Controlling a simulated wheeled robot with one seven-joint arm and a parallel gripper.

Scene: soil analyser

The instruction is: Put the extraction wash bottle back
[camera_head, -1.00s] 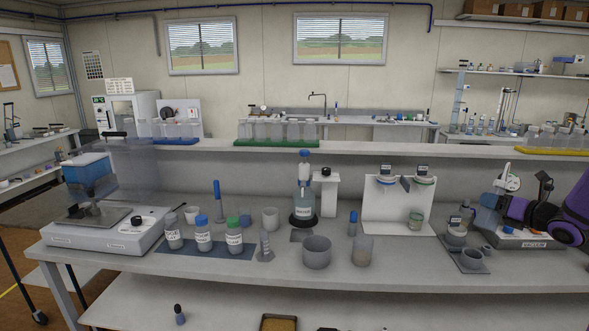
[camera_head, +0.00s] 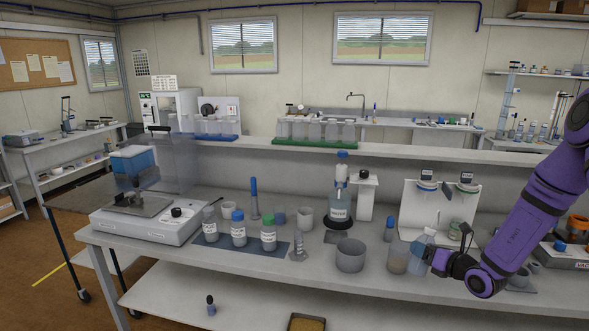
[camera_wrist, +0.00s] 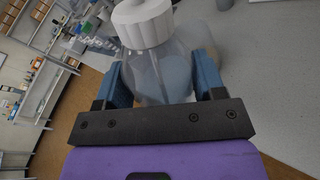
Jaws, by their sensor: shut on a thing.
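A clear, faintly bluish wash bottle (camera_head: 421,250) stands roughly upright at the right of the front bench, beside a frosted cup (camera_head: 398,257). My gripper (camera_head: 430,257) comes from the right and is shut on its body. In the wrist view the bottle (camera_wrist: 165,78) lies between the two blue fingers, its white ribbed cap (camera_wrist: 143,22) rising above them. I see no label on it. I cannot tell if its base touches the bench.
A grey beaker (camera_head: 350,256) stands left of the cup. A dark mat (camera_head: 207,247) with several capped bottles lies further left. A white titration stand (camera_head: 408,205) is behind the bottle. The vacuum unit (camera_head: 565,258) is at the right, partly behind my arm.

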